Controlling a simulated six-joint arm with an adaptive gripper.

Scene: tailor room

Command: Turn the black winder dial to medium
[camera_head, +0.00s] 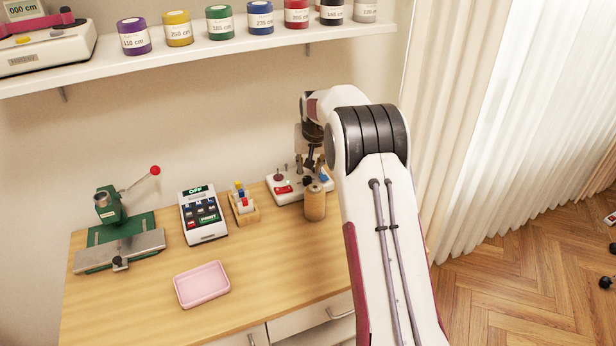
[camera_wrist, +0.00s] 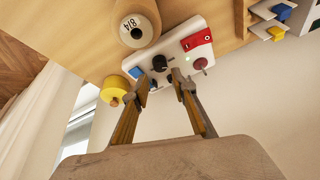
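The white winder (camera_head: 289,195) stands at the back right of the table, partly hidden by my arm. The wrist view shows its top panel (camera_wrist: 182,50) with the black dial (camera_wrist: 160,63), a red switch (camera_wrist: 197,40), a dark red knob (camera_wrist: 200,64), a lit green light and a blue part. My gripper (camera_wrist: 162,80) has its fingers apart, with the dial just beyond the gap between the tips. I cannot tell whether a finger touches it. In the head view my gripper (camera_head: 313,158) points down over the winder. The dial's setting is not readable.
A tan cone marked 8/4 (camera_wrist: 137,24) stands close beside the winder, also in the head view (camera_head: 315,204). A yellow spool (camera_wrist: 114,91) is near one finger. A label printer (camera_head: 204,216), green press (camera_head: 119,235) and pink tray (camera_head: 201,285) stand left.

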